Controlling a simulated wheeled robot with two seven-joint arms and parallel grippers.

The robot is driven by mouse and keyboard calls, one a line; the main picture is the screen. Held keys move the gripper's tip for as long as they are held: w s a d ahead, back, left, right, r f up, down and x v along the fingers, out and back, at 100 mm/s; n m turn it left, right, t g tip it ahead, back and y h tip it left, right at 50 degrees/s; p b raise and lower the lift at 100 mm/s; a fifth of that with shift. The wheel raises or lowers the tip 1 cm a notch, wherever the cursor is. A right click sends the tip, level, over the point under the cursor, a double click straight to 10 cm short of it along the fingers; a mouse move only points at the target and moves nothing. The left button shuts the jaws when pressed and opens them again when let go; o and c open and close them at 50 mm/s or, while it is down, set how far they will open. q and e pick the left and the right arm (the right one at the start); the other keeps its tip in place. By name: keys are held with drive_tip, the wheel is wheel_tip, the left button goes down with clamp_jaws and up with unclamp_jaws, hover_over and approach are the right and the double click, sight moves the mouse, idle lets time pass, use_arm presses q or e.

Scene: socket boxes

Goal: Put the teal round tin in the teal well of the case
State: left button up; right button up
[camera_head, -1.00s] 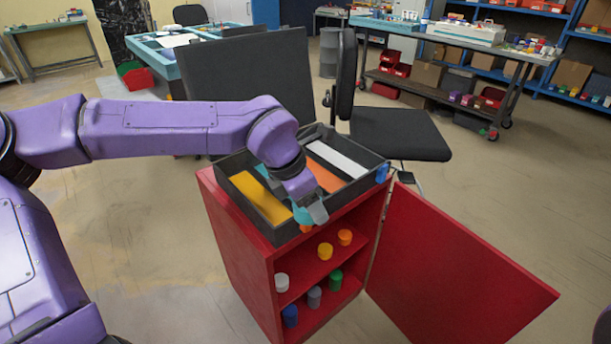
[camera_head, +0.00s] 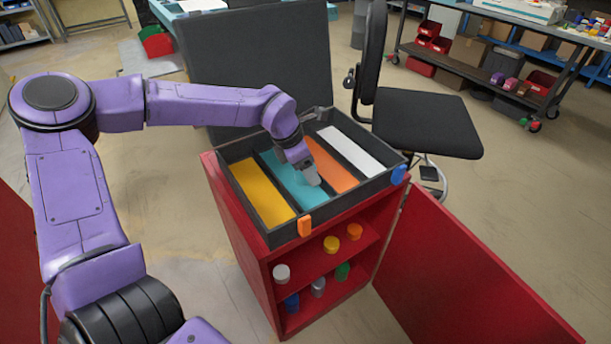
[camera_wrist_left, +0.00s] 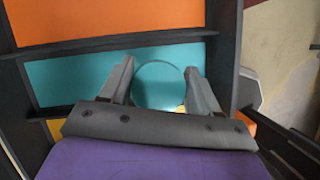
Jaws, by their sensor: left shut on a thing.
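The dark case (camera_head: 237,205) stands open on the red cabinet, with yellow, teal, orange and white wells side by side. The teal well (camera_head: 283,178) is second from the left; it also shows in the left wrist view (camera_wrist_left: 65,75). My left gripper (camera_head: 311,179) points down over the front half of the teal well. In the left wrist view my left gripper (camera_wrist_left: 160,92) is shut on the teal round tin (camera_wrist_left: 160,84), held between both fingers against the teal background. In the head view the tin is not distinct. I cannot tell whether it touches the well floor. My right gripper is out of view.
The red cabinet (camera_head: 232,217) has its door (camera_head: 455,275) open to the right. Its shelves hold several coloured tins, including a yellow one (camera_head: 331,244) and a white one (camera_head: 281,273). The case's raised lid (camera_head: 255,65) stands behind. A black chair (camera_head: 425,125) is at the right.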

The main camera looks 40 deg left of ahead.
sight(305, 188)
use_arm(q)
drive_tip(key=shift+w+a+f, duration=0.15)
drive_tip(key=shift+a+f, duration=0.15)
drive_tip(key=shift+f, duration=0.05)
drive_tip(key=f, duration=0.4)
drive_tip(key=shift+w+a+f, duration=0.1)
drive_tip(key=shift+w+a, duration=0.15)
drive_tip(key=shift+a, duration=0.15)
drive_tip(key=shift+s, duration=0.1)
drive_tip(key=o, duration=1.1)
drive_tip(key=shift+f, duration=0.1)
drive_tip(key=shift+r, duration=0.4)
drive_tip(key=p+v, duration=0.1)
drive_tip(key=v, duration=1)
drive_tip(key=shift+s+r+p, duration=0.2)
drive_tip(key=shift+r+p, duration=0.05)
drive_tip(key=shift+p, duration=0.1)
